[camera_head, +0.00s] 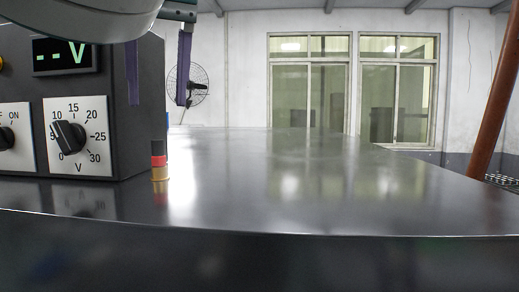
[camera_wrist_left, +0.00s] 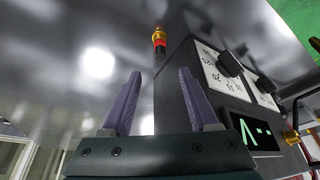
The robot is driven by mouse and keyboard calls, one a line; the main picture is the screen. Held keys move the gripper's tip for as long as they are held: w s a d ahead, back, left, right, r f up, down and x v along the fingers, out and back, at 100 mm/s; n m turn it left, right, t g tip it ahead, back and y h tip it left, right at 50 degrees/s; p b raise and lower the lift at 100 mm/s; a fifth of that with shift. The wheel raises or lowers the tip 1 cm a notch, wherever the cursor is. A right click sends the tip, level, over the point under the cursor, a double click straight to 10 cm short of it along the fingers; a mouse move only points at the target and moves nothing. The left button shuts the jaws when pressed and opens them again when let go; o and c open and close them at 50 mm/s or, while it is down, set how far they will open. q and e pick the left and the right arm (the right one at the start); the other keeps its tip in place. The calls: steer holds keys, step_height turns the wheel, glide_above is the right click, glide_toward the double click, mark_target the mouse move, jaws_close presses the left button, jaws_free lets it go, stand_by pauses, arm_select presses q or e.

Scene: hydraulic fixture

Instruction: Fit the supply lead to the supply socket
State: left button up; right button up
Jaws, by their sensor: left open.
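A small banded piece (camera_head: 159,165), black, red and gold, stands upright on the table beside the right side of a dark box (camera_head: 140,110). I cannot tell whether it is the supply lead's end or the socket. It also shows in the left wrist view (camera_wrist_left: 158,40), ahead of the fingertips and between them in the picture. My left gripper (camera_head: 158,104) has purple fingers pointing down, open and empty, above the banded piece. The fingers also show in the left wrist view (camera_wrist_left: 160,72). No cable shows clearly. My right gripper is not in view.
The box front has a green display (camera_head: 66,57) reading "--V" and a voltage dial (camera_head: 68,137). The glossy table (camera_head: 300,190) is clear to the right. A brown pole (camera_head: 497,95) stands far right.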

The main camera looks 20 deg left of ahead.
mark_target(159, 155)
arm_select(q)
steer(key=x, duration=0.8)
steer(key=shift+s+d+f, duration=0.15)
steer(key=shift+s+f, duration=0.05)
steer(key=shift+f, duration=0.2)
steer(key=shift+c, duration=0.2)
jaws_close()
